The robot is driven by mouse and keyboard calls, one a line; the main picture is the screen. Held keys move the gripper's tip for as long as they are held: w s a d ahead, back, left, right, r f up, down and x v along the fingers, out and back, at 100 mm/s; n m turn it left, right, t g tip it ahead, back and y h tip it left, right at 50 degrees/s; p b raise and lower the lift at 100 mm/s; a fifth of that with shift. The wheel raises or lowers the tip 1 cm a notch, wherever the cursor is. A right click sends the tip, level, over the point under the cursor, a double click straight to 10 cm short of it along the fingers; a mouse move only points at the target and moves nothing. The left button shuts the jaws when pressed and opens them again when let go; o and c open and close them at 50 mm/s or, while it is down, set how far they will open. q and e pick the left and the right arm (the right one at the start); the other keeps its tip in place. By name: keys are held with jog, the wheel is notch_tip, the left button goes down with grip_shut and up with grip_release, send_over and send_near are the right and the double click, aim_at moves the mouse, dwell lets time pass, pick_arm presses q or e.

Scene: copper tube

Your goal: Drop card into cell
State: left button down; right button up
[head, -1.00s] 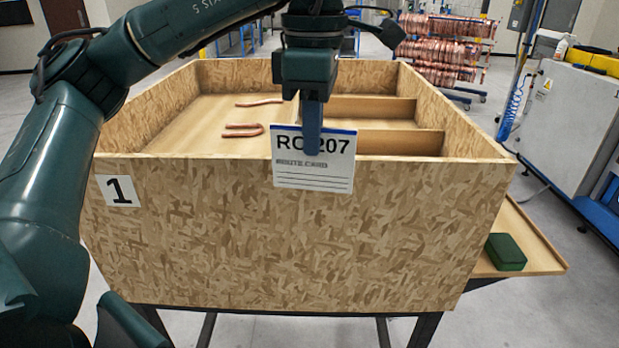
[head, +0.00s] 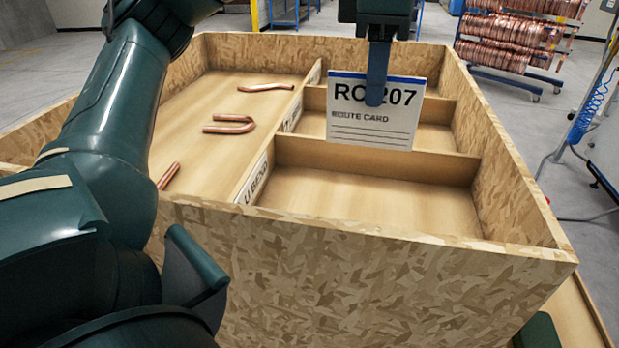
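The white route card (head: 372,126) reads "RC", "207" and "ROUTE CARD" and has a blue top edge. My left gripper (head: 376,98) comes down from the top of the head view and is shut on the card, its finger covering part of the lettering. The card hangs upright over the right side of the open wooden crate (head: 330,262), in front of the divided cells. The near cell (head: 372,197) is empty, with its floor in view. The cell behind (head: 312,123) is partly hidden by the card. My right gripper is not in view.
Bent copper tubes (head: 230,124) lie in the crate's open left part. Labelled dividers (head: 254,182) separate it from the cells. Racks of copper coils (head: 512,40) stand behind.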

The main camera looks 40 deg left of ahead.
aim_at(370, 122)
pick_arm(q)
jog(key=shift+s+f, duration=0.15)
jog(key=shift+f, duration=0.4)
notch_tip(370, 122, down, 3)
jog(key=b, duration=0.3)
jog(key=shift+f, duration=0.15)
jog(key=shift+f+b, duration=0.4)
jog(key=shift+b, duration=0.15)
jog(key=shift+f, duration=0.2)
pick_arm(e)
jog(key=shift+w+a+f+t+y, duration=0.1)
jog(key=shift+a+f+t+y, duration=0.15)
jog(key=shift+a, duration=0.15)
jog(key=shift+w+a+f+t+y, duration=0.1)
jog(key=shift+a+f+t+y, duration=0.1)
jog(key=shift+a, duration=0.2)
pick_arm(q)
jog(key=c, duration=1.5)
grip_release()
jog(key=shift+c, duration=0.2)
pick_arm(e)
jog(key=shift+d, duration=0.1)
